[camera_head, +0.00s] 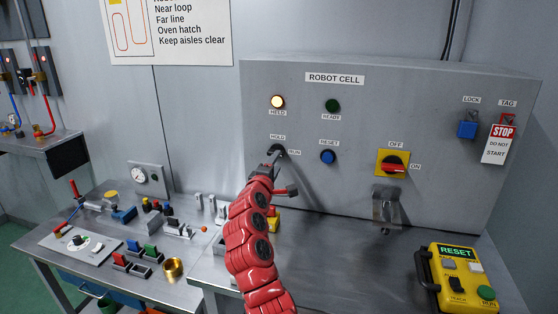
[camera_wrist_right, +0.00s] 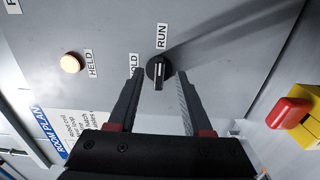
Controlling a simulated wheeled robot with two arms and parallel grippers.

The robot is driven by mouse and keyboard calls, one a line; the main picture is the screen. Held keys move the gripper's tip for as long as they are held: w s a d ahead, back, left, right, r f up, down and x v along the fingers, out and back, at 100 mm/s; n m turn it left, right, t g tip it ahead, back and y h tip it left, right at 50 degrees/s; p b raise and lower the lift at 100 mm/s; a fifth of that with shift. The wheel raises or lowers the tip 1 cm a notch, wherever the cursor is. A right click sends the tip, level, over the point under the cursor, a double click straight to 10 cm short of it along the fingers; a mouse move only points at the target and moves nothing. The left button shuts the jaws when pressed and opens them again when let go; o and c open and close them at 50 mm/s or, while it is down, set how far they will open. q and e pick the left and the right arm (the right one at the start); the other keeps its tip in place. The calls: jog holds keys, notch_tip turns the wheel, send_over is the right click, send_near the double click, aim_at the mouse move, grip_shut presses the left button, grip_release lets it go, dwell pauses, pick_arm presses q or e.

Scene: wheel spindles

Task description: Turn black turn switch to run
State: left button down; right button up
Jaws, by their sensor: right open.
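The black turn switch (camera_head: 280,149) is on the grey ROBOT CELL panel, between the HOLD and RUN labels and partly hidden by my gripper. In the right wrist view the round black switch (camera_wrist_right: 158,73) has a raised bar with a white mark. The bar lines up with the RUN label (camera_wrist_right: 161,36), while the HOLD label (camera_wrist_right: 133,66) is to its left. My right gripper (camera_wrist_right: 160,76) is open, one finger on each side of the switch; I cannot tell whether they touch it. It also reaches the switch in the head view (camera_head: 272,158). My left gripper is out of view.
The HELD lamp (camera_head: 278,102) glows; the READY lamp (camera_head: 332,106) looks dark. A blue RESET button (camera_head: 328,157) and a red OFF/ON switch (camera_head: 394,165) are to the right. A yellow control box (camera_head: 460,287) stands on the bench at right. Small parts crowd the left bench.

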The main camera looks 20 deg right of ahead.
jog(key=b+v, duration=0.1)
jog(key=v, duration=1.1)
jog(key=shift+s, duration=0.15)
jog(key=shift+a+f, duration=0.15)
jog(key=shift+a, duration=0.05)
